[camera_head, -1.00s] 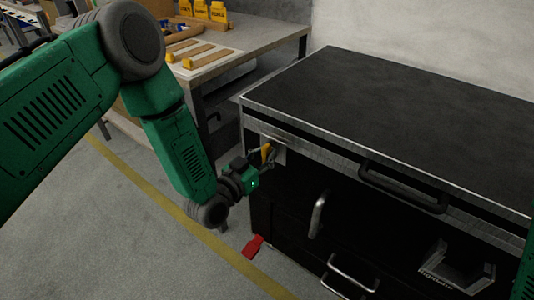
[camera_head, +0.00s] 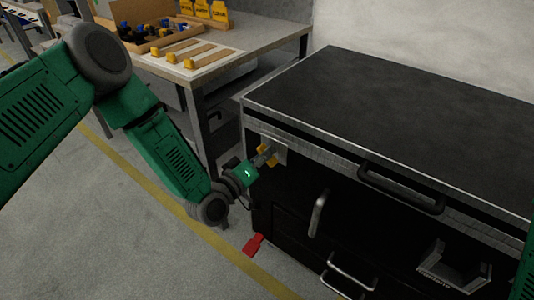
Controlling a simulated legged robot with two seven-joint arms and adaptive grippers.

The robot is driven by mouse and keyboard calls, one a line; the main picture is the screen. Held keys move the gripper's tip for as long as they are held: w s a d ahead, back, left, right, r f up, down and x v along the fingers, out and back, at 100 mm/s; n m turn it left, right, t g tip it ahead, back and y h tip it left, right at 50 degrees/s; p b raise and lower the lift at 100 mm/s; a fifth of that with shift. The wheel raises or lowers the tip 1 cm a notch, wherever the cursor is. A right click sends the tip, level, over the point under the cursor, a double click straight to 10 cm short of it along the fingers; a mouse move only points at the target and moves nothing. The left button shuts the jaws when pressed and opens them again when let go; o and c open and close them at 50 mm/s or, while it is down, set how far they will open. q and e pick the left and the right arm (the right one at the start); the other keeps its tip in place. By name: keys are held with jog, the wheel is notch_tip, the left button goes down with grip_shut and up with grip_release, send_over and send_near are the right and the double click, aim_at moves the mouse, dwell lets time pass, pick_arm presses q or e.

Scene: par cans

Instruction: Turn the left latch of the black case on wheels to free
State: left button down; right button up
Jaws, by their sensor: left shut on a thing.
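The black case (camera_head: 400,110) stands at the right, with metal edging along its top and dark handles on its front. Its left latch (camera_head: 271,152), a yellow and grey piece on a light metal plate, sits near the upper left corner of the front. My left gripper (camera_head: 265,158) reaches it from the left and is shut on the latch, partly hiding it. Only a green sliver of my right arm shows at the right edge. My right gripper is out of view.
A workbench (camera_head: 270,40) with yellow bins and wooden blocks stands behind at the left. A red pedal-like piece (camera_head: 253,244) juts out at the case's lower left. Metal handles (camera_head: 318,213) stick out from the front. Grey floor with a yellow line is free at the left.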

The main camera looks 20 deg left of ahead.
pick_arm(q)
jog(key=n, duration=0.3)
jog(key=shift+a+f+n+b, duration=0.2)
jog(key=shift+f+n+b, duration=0.1)
jog(key=shift+n, duration=0.1)
jog(key=shift+f+n+b, duration=0.15)
jog(key=shift+n+b, duration=0.5)
jog(key=shift+n, duration=1.35)
jog(key=shift+s, duration=0.1)
jog(key=c, duration=1.6)
grip_release()
jog(key=shift+o, duration=0.3)
jog(key=shift+a, duration=0.1)
jog(key=shift+s+a, duration=0.1)
jog(key=shift+s, duration=0.1)
jog(key=v, duration=1.1)
jog(key=shift+s, duration=0.2)
jog(key=shift+a, duration=0.1)
